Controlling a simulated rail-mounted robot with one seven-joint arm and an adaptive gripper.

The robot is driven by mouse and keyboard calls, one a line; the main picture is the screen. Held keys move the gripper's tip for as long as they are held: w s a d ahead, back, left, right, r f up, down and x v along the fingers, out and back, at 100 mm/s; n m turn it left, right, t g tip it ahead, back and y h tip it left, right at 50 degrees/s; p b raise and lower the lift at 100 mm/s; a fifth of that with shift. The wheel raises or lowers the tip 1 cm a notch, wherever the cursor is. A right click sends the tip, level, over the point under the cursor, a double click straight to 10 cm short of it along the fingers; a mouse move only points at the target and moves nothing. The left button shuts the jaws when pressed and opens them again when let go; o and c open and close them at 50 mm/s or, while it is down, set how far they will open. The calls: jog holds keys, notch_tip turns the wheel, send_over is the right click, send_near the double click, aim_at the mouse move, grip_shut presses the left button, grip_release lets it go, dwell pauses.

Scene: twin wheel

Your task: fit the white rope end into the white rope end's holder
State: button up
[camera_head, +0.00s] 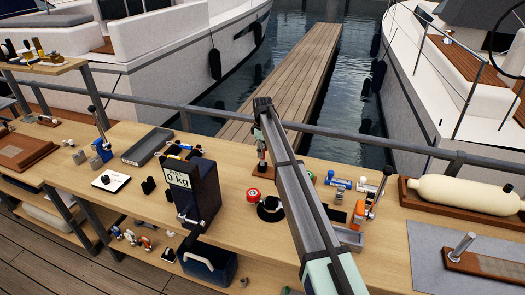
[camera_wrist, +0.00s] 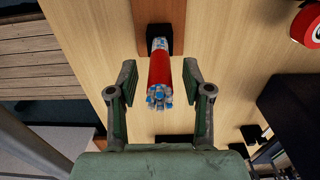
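In the wrist view a rope end (camera_wrist: 159,72) with a red sleeve and frayed white and blue strands stands in a dark square block (camera_wrist: 160,38). My gripper (camera_wrist: 159,84) is open, with one finger on each side of it and a gap to both. Whether the fingertips are level with it or above it I cannot tell. In the head view my gripper (camera_head: 262,138) is over the bench, with a small red piece (camera_head: 262,167) below it. I cannot tell for sure which piece is the white rope end or its holder.
A black scale box (camera_head: 192,190) reading 0 kg stands left of my arm. A grey tray (camera_head: 148,146) lies farther left. A red roll (camera_head: 253,194) and an orange clamp tool (camera_head: 360,212) are near my arm. A white fender (camera_head: 460,192) lies at the right.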

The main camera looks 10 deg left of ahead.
notch_tip(320, 180, up, 12)
dwell(0.7)
